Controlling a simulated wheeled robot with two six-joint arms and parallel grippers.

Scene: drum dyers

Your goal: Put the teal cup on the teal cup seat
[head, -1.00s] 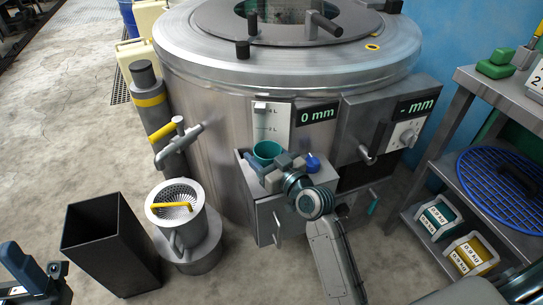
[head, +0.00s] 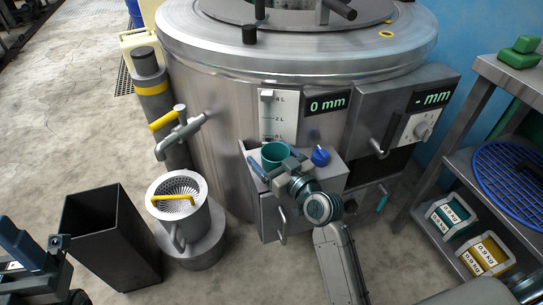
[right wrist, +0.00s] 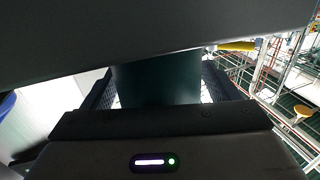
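The teal cup (head: 273,153) is upright above or on the front-left part of the grey box top (head: 328,178) at the drum's front. I cannot tell whether its base touches anything. My right gripper (head: 274,170) has a finger on either side of it and is shut on it. In the right wrist view the cup's dark teal wall (right wrist: 158,80) fills the space between the fingers. No teal cup seat can be made out; the cup and gripper hide the surface under them. My left gripper (head: 66,268) is partly in view at the lower left, its opening unclear.
A blue rounded knob or cup (head: 320,156) is just right of my right gripper.

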